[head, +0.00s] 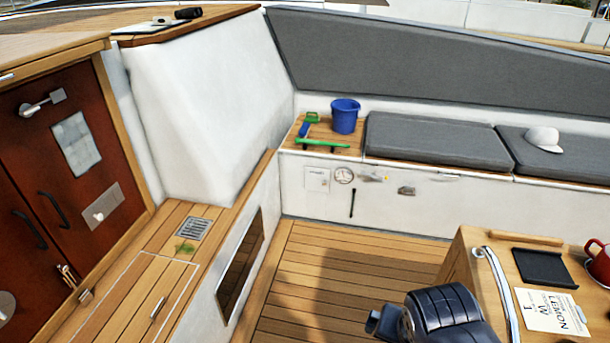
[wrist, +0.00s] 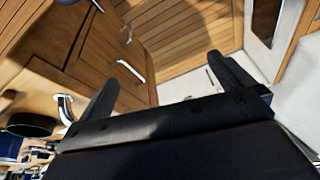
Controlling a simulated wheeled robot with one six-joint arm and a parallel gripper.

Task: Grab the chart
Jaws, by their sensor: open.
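A flat pale sheet (head: 150,27) lies on the wooden ledge at the top left of the head view, with small dark objects on its far edge; it may be the chart, but it is too small to tell. Neither sheet can be made out in the wrist view. In the head view, my dark arm shows at the bottom, left of the printed sheet.
The table (head: 480,238) also bears a black tray (head: 544,267) and a red mug (head: 598,263). A white cap (head: 544,139) lies on the cushion. The plank floor (head: 330,265) is clear.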

